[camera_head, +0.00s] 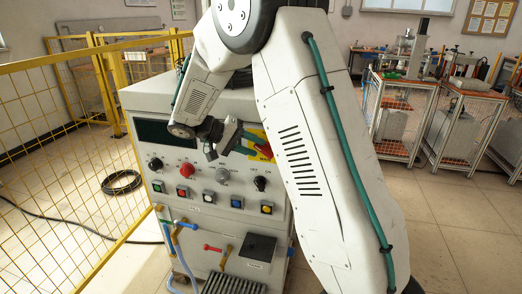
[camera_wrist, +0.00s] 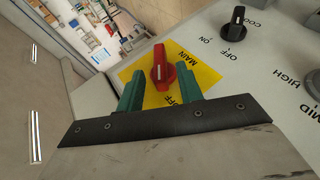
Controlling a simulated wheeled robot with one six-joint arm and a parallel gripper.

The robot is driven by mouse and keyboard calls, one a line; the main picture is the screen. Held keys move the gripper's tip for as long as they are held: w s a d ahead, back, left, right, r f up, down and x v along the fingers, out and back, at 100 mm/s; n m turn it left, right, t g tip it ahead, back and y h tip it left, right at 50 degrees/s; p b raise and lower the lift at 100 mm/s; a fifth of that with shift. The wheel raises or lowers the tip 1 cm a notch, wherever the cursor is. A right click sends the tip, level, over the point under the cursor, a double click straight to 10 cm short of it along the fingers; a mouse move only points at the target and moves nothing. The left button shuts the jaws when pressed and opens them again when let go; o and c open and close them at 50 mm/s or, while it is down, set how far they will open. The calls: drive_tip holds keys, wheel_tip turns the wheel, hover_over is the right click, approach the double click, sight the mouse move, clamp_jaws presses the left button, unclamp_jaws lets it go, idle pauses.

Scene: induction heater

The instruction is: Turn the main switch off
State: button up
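The main switch is a red rotary knob (camera_wrist: 162,68) on a yellow plate (camera_wrist: 196,62) marked MAIN and OFF, seen in the wrist view. In the head view the yellow plate (camera_head: 262,149) shows at the right of the heater's panel, partly hidden by my arm. My gripper (camera_wrist: 161,90) has two green fingers spread apart, one on each side of the knob. In the head view my gripper (camera_head: 246,143) is in front of the panel's upper right part.
The heater cabinet (camera_head: 140,97) carries a black knob (camera_head: 155,164), a red button (camera_head: 187,170) and several coloured buttons. A second black knob (camera_wrist: 234,24) lies beside the yellow plate. A yellow mesh fence (camera_head: 60,140) stands at left. Hoses hang from the lower front.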

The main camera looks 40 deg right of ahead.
sight(257, 147)
drive_tip(key=shift+v, duration=1.9)
drive_tip(key=shift+s, duration=0.1)
